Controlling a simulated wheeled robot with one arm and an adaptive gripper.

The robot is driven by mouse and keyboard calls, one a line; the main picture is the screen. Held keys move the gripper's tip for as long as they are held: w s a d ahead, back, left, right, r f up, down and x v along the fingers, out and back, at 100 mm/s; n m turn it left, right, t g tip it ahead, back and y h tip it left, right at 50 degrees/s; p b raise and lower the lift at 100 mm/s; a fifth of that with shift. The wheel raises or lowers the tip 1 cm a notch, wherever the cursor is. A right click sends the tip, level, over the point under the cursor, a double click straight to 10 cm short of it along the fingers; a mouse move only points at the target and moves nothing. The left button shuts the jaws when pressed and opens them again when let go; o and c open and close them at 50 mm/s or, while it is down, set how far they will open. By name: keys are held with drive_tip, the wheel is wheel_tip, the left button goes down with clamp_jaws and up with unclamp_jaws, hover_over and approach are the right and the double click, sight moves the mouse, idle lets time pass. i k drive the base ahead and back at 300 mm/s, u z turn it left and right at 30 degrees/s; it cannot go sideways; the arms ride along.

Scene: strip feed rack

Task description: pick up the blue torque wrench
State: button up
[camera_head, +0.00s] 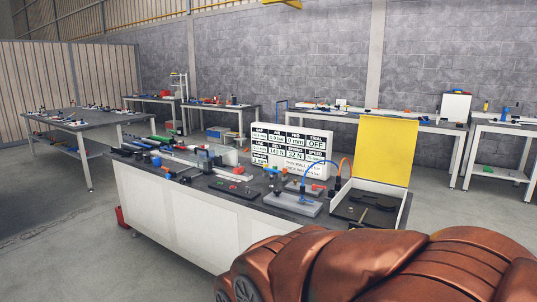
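I cannot surely make out the blue torque wrench. A blue-ended item (156,162) lies at the left end of the near workbench (160,195), too small to identify. A dark, slim item (134,147) lies just behind it, beside a green-handled tool (160,139). My gripper's fingers are not in view, so their distance from the bench items cannot be seen.
A white box with an open yellow lid (384,150) stands at the bench's right end. A reading board (292,150) stands at its back edge. A blue hose arches over a grey fixture (292,203). Other tables (70,124) stand behind. Floor is clear at left.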

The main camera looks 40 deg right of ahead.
sight(271, 187)
drive_tip(key=z, duration=0.7)
drive_tip(key=i, duration=1.4)
drive_tip(key=z, duration=1.25)
drive_tip(key=i, duration=0.4)
drive_tip(key=z, duration=0.35)
